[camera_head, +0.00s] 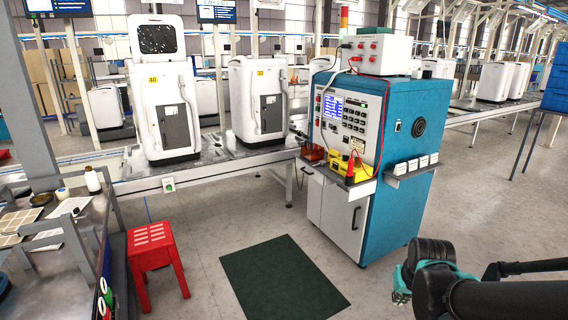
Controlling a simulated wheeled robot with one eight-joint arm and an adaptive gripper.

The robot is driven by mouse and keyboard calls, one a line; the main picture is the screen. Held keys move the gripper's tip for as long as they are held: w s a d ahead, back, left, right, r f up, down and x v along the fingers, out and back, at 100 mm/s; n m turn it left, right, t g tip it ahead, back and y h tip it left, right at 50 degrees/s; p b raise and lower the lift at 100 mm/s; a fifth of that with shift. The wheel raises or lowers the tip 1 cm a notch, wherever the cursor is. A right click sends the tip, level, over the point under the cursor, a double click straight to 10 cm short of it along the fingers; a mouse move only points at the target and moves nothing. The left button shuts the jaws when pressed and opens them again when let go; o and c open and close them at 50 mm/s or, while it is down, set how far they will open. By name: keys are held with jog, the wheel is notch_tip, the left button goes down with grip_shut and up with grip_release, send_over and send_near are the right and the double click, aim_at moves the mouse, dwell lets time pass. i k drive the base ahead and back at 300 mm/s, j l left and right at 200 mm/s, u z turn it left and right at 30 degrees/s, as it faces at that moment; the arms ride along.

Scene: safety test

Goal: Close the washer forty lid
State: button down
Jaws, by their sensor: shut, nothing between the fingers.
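The washer marked 40 (176,85) is a white top-loader standing upright on the conveyor line at the left. Its lid (157,36) stands raised, nearly upright, with a dark speckled panel facing me. My gripper (400,290) is at the lower right, with teal parts showing beside my black arm. It is shut and empty, far from the washer and apart from everything. Its fingertips are small in this view and partly hidden by the arm.
A second white washer (243,82) with its lid down stands to the right. A blue test cabinet (397,135) stands between my gripper and the washers. A red stool (154,240) and a cluttered workbench (90,215) are at left. The green floor mat (284,280) is clear.

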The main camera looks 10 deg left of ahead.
aim_at(161, 38)
jog(key=i+j+u, duration=0.2)
jog(key=i+u, duration=0.15)
jog(key=i, duration=0.2)
jog(key=i+j+u, duration=0.1)
jog(key=i+u, duration=0.3)
jog(key=i, duration=0.2)
jog(key=i+l+u, duration=0.15)
jog(key=i+u, duration=0.2)
jog(key=i, duration=0.2)
